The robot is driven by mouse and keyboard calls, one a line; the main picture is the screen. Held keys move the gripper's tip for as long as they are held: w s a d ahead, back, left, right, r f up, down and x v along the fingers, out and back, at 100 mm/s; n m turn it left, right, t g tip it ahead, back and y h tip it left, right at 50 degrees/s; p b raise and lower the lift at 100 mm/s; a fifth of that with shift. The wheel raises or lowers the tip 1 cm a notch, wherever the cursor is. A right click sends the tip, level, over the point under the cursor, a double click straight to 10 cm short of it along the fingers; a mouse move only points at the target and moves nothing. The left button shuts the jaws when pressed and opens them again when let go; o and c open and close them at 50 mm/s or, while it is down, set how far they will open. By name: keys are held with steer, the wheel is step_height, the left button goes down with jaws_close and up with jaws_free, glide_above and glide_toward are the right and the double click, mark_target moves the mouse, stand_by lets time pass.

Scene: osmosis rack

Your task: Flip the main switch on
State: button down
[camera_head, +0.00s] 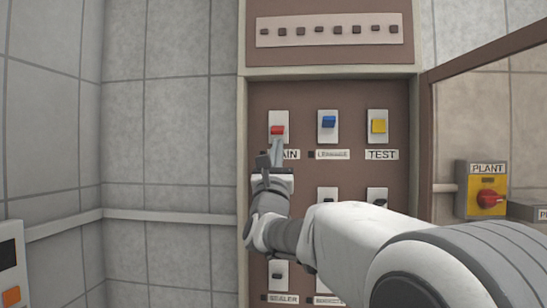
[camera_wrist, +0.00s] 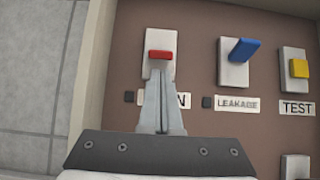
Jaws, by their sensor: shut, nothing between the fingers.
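The main switch is a red toggle (camera_head: 278,130) on a white plate at the top left of the brown panel. Its label is partly hidden by my gripper, with only "AIN" readable in the head view. The red toggle also shows in the wrist view (camera_wrist: 161,54), lying across the lower middle of its plate. My gripper (camera_head: 277,145) is shut and empty, its fingertips just below the red toggle. In the wrist view the closed fingers (camera_wrist: 159,75) reach up to the toggle's lower edge; I cannot tell whether they touch it.
A blue switch (camera_head: 328,122) labelled LEAKAGE and a yellow switch (camera_head: 378,126) labelled TEST sit to the right. More switches are lower on the panel. An open cabinet door (camera_head: 490,52) stands right, near a yellow PLANT box (camera_head: 476,205). Grey tiled wall lies left.

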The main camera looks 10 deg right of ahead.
steer(key=shift+s+r, duration=0.15)
steer(key=shift+r, duration=0.2)
stand_by(0.3)
